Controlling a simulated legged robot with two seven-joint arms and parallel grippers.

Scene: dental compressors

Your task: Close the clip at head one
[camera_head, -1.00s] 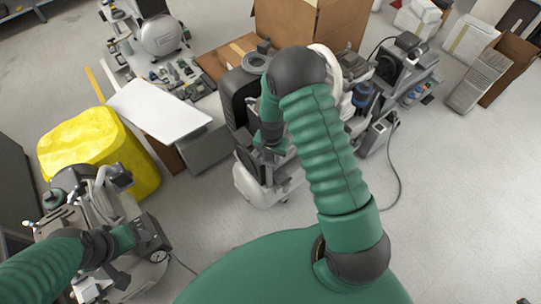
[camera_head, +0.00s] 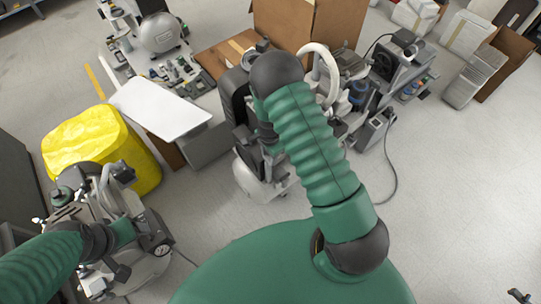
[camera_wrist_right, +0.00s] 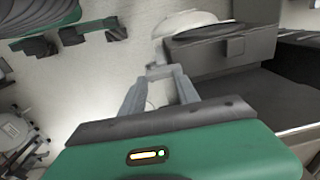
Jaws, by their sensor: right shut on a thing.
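The machine at the centre has a dark upright body (camera_head: 238,98) and a white base (camera_head: 262,185). My right arm covers much of it in the head view, and hides the fingertips there. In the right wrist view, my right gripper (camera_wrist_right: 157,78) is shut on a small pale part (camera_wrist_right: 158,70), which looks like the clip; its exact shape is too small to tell. A pale rounded part (camera_wrist_right: 195,22) and a dark grey box (camera_wrist_right: 232,50) lie just beyond it. My left gripper (camera_head: 145,240) is over a compressor (camera_head: 150,270) at the lower left; its fingers are unclear.
A yellow covered block (camera_head: 85,140) and a white board (camera_head: 160,108) stand at the left. A cardboard box (camera_head: 310,22) is behind the machine. A white hose (camera_head: 332,65) arches beside my right elbow. A grey unit with a cable (camera_head: 375,130) stands right.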

